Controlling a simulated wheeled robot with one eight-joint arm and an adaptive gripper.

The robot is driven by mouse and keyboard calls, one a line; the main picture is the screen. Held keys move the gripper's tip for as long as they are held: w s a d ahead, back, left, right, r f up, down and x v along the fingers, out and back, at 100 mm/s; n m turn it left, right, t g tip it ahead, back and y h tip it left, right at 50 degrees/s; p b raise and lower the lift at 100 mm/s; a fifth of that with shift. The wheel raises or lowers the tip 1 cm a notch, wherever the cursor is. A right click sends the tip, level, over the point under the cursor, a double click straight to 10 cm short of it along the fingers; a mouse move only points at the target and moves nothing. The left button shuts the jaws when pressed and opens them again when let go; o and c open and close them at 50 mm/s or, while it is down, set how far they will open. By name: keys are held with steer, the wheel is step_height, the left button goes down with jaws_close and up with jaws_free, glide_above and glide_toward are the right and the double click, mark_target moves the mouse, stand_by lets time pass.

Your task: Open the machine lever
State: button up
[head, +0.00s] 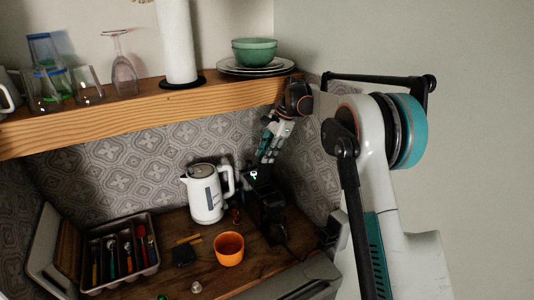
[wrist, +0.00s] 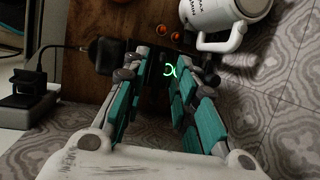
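The black machine (head: 264,204) stands on the wood counter beside the white kettle, with a small lit mark near its top. In the wrist view, the dark machine (wrist: 157,82) with a glowing green ring shows between my fingers. I cannot make out its lever clearly against the dark body. My gripper (head: 267,155) points down just above the machine's top. In the wrist view my gripper (wrist: 174,68) has its teal-padded fingers apart, with no object clearly held between them. Whether a finger touches the machine is unclear.
A white kettle (head: 206,195) stands close left of the machine. An orange bowl (head: 229,249) and a cutlery tray (head: 118,283) are on the counter. The wood shelf (head: 130,112) with glasses and bowls hangs above. A plug with a cable (wrist: 103,51) is beside my fingers in the wrist view.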

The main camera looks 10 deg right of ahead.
steer(key=shift+r, duration=0.1)
steer(key=v, duration=1.2)
steer(key=shift+s, duration=0.15)
steer(key=s+a+f+n+t+h+b, duration=0.15)
steer(key=s+n+b, duration=0.25)
steer(key=s, duration=0.8)
steer(key=s+f+n+t+h+b, duration=0.1)
steer(key=s+n+t+b, duration=0.3)
steer(key=s, duration=0.8)
steer(key=s+f+n+t+h+b, duration=0.1)
steer(key=s+f+n+b, duration=0.5)
steer(key=s+f, duration=1.3)
steer(key=shift+s+d+f+h+b, duration=0.25)
steer(key=shift+s+d+h+b, duration=0.3)
steer(key=shift+s, duration=0.7)
